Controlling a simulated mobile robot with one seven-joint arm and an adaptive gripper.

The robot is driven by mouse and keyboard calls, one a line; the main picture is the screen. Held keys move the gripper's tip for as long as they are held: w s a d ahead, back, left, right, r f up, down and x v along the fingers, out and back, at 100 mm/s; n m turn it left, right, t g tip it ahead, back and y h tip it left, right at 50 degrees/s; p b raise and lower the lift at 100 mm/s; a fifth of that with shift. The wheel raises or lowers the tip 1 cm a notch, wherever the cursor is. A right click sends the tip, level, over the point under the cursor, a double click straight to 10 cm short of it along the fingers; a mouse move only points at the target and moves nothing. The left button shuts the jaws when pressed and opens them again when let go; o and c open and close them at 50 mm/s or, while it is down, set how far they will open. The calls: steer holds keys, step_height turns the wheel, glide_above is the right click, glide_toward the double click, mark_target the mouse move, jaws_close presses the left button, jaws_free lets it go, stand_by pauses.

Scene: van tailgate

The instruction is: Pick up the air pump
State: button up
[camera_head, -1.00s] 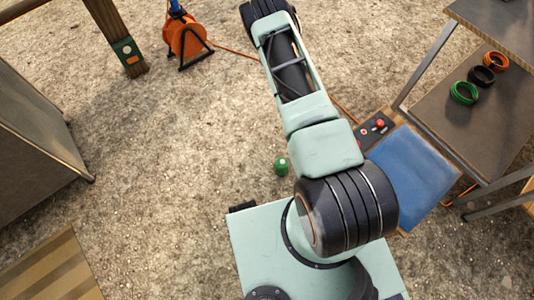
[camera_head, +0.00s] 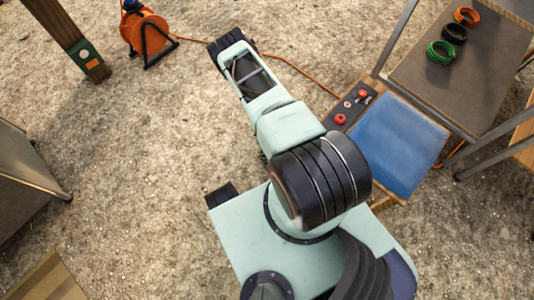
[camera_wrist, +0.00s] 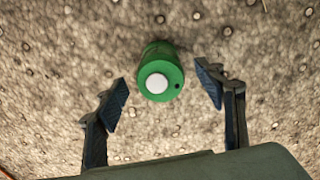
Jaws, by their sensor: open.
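A green cylinder with a white round top (camera_wrist: 160,86) stands on the gravel in the wrist view. I cannot tell for certain that it is the air pump. My gripper (camera_wrist: 163,78) is open, with one dark finger to the left and one to the right of the cylinder in the picture. Gaps show on both sides, and no contact is visible. In the head view my arm hides nearly all of the cylinder, and my fingers are not seen there.
An orange cable reel (camera_head: 145,32) stands at the upper left, its orange cable (camera_head: 290,64) running behind my arm. A metal shelf (camera_head: 450,75) with several coiled rings and a blue panel (camera_head: 398,145) are at the right.

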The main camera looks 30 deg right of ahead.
step_height(320, 180, down, 3)
steer(key=shift+w+a+f+b, duration=0.1)
steer(key=shift+w+f+b, duration=0.05)
steer(key=shift+b, duration=0.35)
steer(key=c, duration=1.5)
